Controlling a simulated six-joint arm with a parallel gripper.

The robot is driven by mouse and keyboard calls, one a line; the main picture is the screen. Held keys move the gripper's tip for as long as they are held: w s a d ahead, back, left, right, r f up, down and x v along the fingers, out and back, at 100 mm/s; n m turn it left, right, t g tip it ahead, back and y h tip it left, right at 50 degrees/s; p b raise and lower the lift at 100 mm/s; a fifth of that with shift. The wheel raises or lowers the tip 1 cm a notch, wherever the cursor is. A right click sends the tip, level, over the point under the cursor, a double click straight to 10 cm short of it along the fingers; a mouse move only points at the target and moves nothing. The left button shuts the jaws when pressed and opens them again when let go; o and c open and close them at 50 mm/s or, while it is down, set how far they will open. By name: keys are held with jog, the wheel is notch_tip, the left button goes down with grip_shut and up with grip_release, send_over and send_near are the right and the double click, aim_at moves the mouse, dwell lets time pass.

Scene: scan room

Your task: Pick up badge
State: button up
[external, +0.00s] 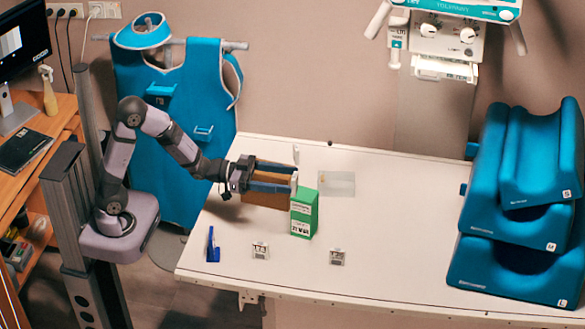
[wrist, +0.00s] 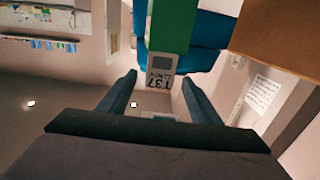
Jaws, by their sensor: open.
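A pale badge (wrist: 162,70) with a grey window and large black digits shows in the wrist view, directly ahead and between the two fingertips. In the external view my gripper (external: 294,178) points right, level above the table, close to the top of the green box (external: 303,214).
A brown box (external: 265,201) is below and beside my fingers; it also shows in the wrist view (wrist: 285,35). A clear tray (external: 330,184) lies behind the green box. A blue object (external: 212,245) stands front left. Blue cushions (external: 525,205) fill the right; the table between is clear.

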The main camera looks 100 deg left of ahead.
jog(key=shift+w+f+p, duration=0.15)
jog(key=shift+w+p, duration=1.1)
jog(key=shift+w, duration=2.3)
jog(key=c, duration=1.2)
notch_tip(320, 180, up, 10)
jog(key=p, duration=0.2)
send_over(308, 194)
jog(key=w, duration=0.3)
jog(key=shift+f, duration=2.8)
